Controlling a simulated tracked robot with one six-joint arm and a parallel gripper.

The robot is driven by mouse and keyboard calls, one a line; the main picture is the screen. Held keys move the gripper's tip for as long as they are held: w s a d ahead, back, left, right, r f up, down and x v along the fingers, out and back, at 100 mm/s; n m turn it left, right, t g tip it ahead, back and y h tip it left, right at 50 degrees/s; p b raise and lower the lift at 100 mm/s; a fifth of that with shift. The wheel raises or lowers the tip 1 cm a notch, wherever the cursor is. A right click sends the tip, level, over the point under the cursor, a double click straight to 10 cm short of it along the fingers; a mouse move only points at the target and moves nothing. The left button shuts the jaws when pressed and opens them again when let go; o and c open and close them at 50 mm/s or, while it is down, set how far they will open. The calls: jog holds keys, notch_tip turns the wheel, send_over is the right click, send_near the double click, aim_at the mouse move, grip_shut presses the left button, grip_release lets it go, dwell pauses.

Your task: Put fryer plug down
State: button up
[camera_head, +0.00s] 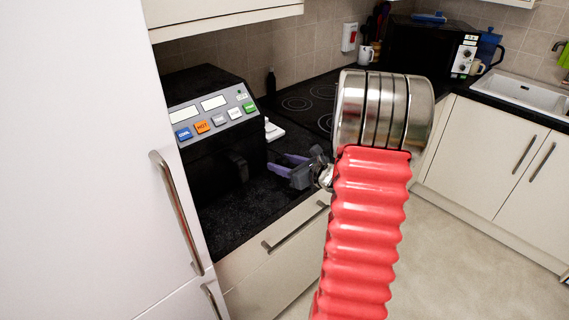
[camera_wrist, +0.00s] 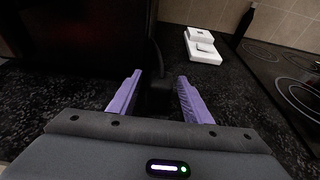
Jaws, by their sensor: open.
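My gripper (camera_head: 284,162) is open above the black worktop (camera_head: 232,214), in front of the black fryer (camera_head: 212,92). In the wrist view, its two purple fingers (camera_wrist: 160,86) stand apart. A small dark block, probably the fryer plug (camera_wrist: 160,97), lies between the fingers, with what looks like a dark cord rising behind it. It blends into the dark worktop, so I cannot tell whether it touches a finger. In the head view the plug cannot be made out. A white socket block (camera_wrist: 203,47) lies on the worktop beyond the right finger; it also shows in the head view (camera_head: 273,131).
The fryer's dark body (camera_wrist: 75,45) fills the upper left of the wrist view. The hob (camera_head: 307,100) and a dark bottle (camera_head: 270,81) are farther back. A tall white cupboard (camera_head: 75,150) stands at left. Worktop right of the gripper is clear.

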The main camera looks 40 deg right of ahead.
jog(key=v, duration=1.2)
jog(key=shift+a, duration=0.1)
dwell(0.6)
jog(key=s+a+f+n+g+y, duration=0.2)
jog(key=s+a+n+g, duration=0.25)
jog(key=a+n, duration=0.55)
jog(key=s+a+f+n+g+y, duration=0.2)
jog(key=s+a+n+g, duration=0.3)
jog(key=a+n, duration=0.45)
jog(key=s+a+r+n+h, duration=0.2)
jog(key=a+r+n+h, duration=0.2)
jog(key=a+r+n, duration=0.9)
jog(key=a+n, duration=0.3)
jog(key=shift+s+a+h, duration=0.3)
jog(key=shift+a, duration=0.05)
